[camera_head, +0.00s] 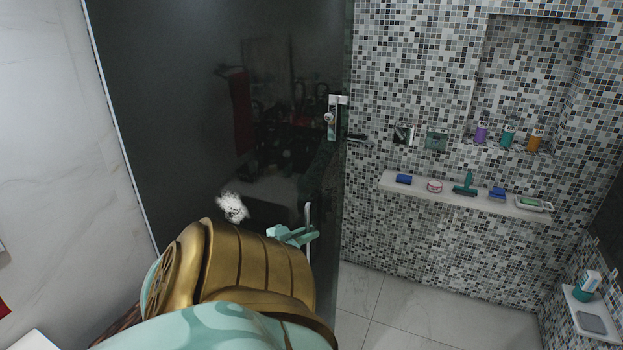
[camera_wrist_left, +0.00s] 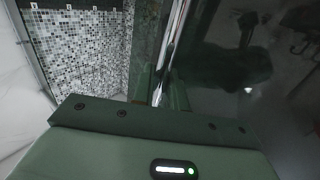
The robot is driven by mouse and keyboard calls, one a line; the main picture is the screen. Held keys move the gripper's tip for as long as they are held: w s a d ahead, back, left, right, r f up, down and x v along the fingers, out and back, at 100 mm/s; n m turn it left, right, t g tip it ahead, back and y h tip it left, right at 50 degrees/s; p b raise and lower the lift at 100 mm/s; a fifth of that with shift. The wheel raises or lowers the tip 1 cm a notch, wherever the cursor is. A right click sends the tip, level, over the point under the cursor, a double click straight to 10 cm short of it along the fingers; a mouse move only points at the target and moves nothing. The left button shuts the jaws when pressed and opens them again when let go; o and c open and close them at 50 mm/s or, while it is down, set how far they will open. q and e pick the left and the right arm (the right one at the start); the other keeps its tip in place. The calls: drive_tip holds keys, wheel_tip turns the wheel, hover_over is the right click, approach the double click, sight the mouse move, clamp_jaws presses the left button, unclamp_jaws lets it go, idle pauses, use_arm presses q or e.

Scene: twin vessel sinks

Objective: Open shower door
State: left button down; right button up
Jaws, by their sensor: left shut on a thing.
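The shower door is a dark, reflective glass panel (camera_head: 180,110) filling the left-middle of the head view. Its slim upright metal handle (camera_head: 308,217) is near the panel's right edge, and it also shows in the left wrist view as a shiny bar (camera_wrist_left: 174,45). My left gripper (camera_head: 305,236) is shut on the handle; its fingers show around the bar's lower end in the wrist view (camera_wrist_left: 160,93). The tiled shower interior shows clearly beyond the door's edge. My left arm hides the door's lower part. My right gripper is out of view.
A mosaic wall (camera_head: 400,230) stands at right, with a ledge (camera_head: 400,188) holding several small bath items and a niche (camera_head: 525,80) with bottles. A corner shelf (camera_head: 575,300) is at far right. The tiled floor (camera_head: 400,305) is clear. A marble wall (camera_head: 50,130) is at left.

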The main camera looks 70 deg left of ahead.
use_arm(q)
drive_tip(key=c, duration=1.8)
unclamp_jaws()
drive_tip(key=shift+o, duration=0.2)
drive_tip(key=shift+a+f, duration=0.1)
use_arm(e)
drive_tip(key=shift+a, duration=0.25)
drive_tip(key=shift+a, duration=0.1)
use_arm(q)
drive_tip(key=b+v, duration=0.1)
drive_tip(key=v, duration=1.5)
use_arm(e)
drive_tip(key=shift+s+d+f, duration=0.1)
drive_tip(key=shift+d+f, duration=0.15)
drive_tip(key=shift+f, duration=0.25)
use_arm(q)
drive_tip(key=shift+s, duration=0.1)
